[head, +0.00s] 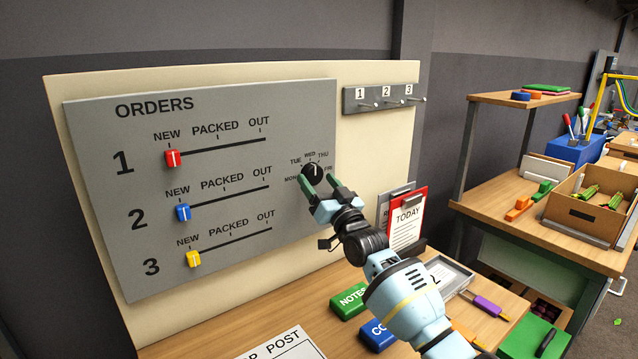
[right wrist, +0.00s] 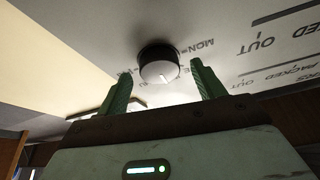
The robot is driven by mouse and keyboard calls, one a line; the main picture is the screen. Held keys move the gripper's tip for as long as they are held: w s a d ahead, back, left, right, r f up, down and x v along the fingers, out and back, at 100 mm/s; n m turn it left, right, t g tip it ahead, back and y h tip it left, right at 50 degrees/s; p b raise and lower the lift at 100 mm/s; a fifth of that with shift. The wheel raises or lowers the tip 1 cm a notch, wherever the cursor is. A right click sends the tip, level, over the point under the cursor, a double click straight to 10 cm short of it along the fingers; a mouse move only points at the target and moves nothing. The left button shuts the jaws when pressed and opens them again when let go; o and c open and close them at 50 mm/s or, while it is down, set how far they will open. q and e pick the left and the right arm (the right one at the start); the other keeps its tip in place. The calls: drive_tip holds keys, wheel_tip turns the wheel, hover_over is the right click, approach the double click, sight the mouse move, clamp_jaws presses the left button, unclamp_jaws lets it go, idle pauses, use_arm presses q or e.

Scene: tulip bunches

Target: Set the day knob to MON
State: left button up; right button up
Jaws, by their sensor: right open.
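The day knob (head: 313,171) is a round black dial with a white mark, on the right side of the grey orders board (head: 230,275). Day labels arc around it, with MON at its lower left and WED above. Its white mark points up, roughly at WED. In the right wrist view the knob (right wrist: 159,62) appears upside down, with MON at its right. My right gripper (head: 319,184) is open just in front of the knob. Its green fingers (right wrist: 160,88) are apart with nothing between them, and the knob lies beyond their tips. My left gripper is not in view.
Red (head: 173,158), blue (head: 183,212) and yellow (head: 194,259) sliders all sit at NEW. A hook rail (head: 350,101) is at the upper right. A red TODAY clipboard (head: 408,222) stands right of my arm. A green NOTES block (head: 349,301) lies on the desk below.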

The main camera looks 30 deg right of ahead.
drive_tip(key=shift+w+r, duration=0.1)
drive_tip(key=shift+w, duration=0.15)
